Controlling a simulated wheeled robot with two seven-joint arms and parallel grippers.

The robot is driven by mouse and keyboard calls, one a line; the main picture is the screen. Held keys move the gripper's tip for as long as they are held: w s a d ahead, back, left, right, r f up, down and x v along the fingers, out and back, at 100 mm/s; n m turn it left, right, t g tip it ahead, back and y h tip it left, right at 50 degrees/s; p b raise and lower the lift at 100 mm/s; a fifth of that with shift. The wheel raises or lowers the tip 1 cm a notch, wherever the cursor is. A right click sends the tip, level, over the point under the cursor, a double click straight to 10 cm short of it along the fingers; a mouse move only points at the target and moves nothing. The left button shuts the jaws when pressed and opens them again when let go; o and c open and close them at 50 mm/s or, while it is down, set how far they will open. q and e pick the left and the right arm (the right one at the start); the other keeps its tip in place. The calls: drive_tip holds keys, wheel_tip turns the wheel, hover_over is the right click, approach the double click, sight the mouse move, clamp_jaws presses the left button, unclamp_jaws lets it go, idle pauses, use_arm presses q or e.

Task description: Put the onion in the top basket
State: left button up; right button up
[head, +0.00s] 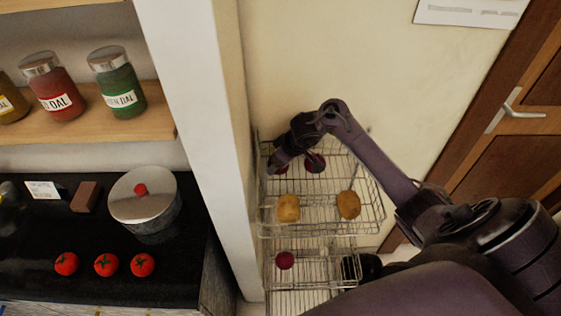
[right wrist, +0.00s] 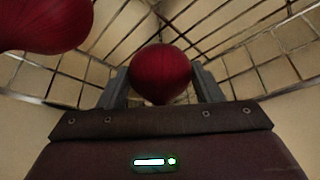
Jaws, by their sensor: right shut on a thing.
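My right gripper (head: 276,163) reaches into the back left of the top wire basket (head: 372,218). In the right wrist view its two fingers (right wrist: 162,88) are shut on a dark red onion (right wrist: 160,72), with basket wires behind it. In the head view this held onion is mostly hidden by the gripper. A second red onion (head: 315,162) is in the top basket to the right of the gripper; it also shows at the upper left of the right wrist view (right wrist: 45,25). Another red onion (head: 285,260) is in the lower basket. My left gripper is not in view.
A white pillar (head: 190,120) stands left of the rack, beside the counter with a pot (head: 145,205) and tomatoes (head: 106,265). A wooden door (head: 515,150) is at right.

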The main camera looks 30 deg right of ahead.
drive_tip(key=o, duration=0.7)
drive_tip(key=shift+f, duration=0.1)
drive_tip(key=shift+c, duration=0.2)
drive_tip(key=o, duration=0.4)
drive_tip(key=shift+r, duration=0.35)
drive_tip(key=p+v, duration=0.2)
drive_tip(key=v, duration=0.9)
drive_tip(key=shift+s+d+r, duration=0.1)
drive_tip(key=shift+s+r, duration=0.1)
drive_tip(key=shift+r, duration=0.1)
